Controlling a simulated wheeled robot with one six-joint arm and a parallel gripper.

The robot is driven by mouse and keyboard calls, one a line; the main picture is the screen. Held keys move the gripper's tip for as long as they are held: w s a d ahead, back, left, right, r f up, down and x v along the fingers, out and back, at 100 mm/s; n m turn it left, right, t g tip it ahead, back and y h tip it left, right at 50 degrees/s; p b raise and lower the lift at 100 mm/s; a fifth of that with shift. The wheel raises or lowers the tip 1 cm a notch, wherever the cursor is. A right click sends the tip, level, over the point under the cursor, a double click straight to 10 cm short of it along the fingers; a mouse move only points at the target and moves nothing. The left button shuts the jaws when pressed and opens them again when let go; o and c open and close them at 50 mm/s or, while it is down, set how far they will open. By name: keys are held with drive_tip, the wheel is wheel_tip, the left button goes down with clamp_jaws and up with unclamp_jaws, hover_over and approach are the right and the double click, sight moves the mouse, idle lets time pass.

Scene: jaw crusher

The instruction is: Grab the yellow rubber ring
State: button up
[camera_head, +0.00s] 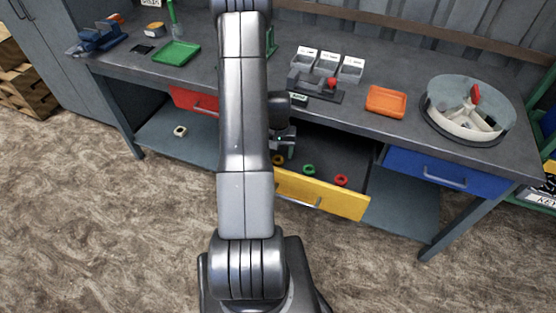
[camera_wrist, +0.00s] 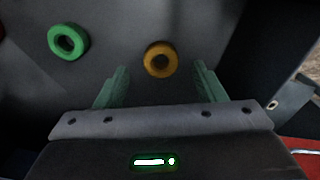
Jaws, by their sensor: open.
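The yellow rubber ring (camera_wrist: 160,60) lies flat on the dark floor of the open yellow drawer (camera_head: 322,194). In the wrist view it is ahead of my gripper (camera_wrist: 161,84), roughly in line with the gap between the two green fingers, and not held. My gripper is open and empty. In the head view the yellow ring (camera_head: 278,160) shows at the left of the drawer, just beside my gripper (camera_head: 284,153), which my arm partly hides. A green ring (camera_head: 309,169) and a red ring (camera_head: 341,180) lie in the same drawer to its right.
The workbench top (camera_head: 215,82) overhangs the drawer's back.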

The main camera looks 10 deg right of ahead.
sight(278, 159)
drive_tip(key=shift+w+f, duration=0.1)
drive_tip(key=shift+f, duration=1.4)
drive_tip(key=c, duration=1)
drive_tip(key=shift+c, duration=0.3)
drive_tip(key=shift+r, duration=0.15)
